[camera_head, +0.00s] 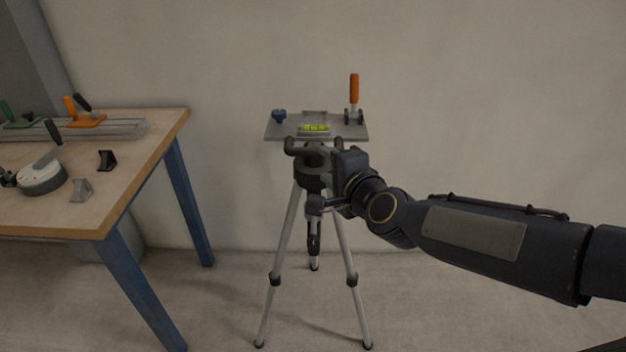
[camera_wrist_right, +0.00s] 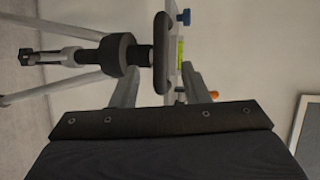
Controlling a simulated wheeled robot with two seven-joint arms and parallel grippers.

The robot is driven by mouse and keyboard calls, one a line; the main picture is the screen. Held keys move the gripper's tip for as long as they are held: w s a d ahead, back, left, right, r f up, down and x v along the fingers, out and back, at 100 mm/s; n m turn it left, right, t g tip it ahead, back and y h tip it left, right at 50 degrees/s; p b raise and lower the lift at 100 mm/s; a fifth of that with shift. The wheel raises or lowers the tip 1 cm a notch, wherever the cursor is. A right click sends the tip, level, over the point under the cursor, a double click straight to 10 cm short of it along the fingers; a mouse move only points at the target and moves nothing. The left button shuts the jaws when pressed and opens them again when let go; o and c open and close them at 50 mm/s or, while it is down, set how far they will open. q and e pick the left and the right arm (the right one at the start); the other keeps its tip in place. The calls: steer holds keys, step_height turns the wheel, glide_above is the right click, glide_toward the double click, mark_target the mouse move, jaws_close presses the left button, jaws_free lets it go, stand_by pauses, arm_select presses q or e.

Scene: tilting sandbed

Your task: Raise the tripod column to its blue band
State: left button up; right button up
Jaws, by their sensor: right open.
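The tripod (camera_head: 289,235) stands upright on three silver legs, with a dark hub and a grey top plate (camera_head: 352,131). A dark rounded bar (camera_head: 291,149) lies just under the plate; it also shows in the right wrist view (camera_wrist_right: 160,35). My right gripper (camera_head: 325,156) comes from the right, under the plate. In the wrist view its grey fingers (camera_wrist_right: 163,76) are spread, one on each side of the bar's near end; contact cannot be told. My left gripper is not in view.
The plate carries a yellow-green level (camera_head: 314,128), a blue knob (camera_head: 279,115) and an orange-handled lever (camera_head: 354,88). A wooden workbench (camera_head: 165,128) with several tools stands at the left. A plain wall is behind; the floor around the tripod looks clear.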

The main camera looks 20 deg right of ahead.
mark_target(315, 153)
steer(key=shift+m, duration=0.7)
steer(key=x, duration=0.9)
steer(key=shift+w+d, duration=0.1)
steer(key=shift+d, duration=0.2)
jaws_close()
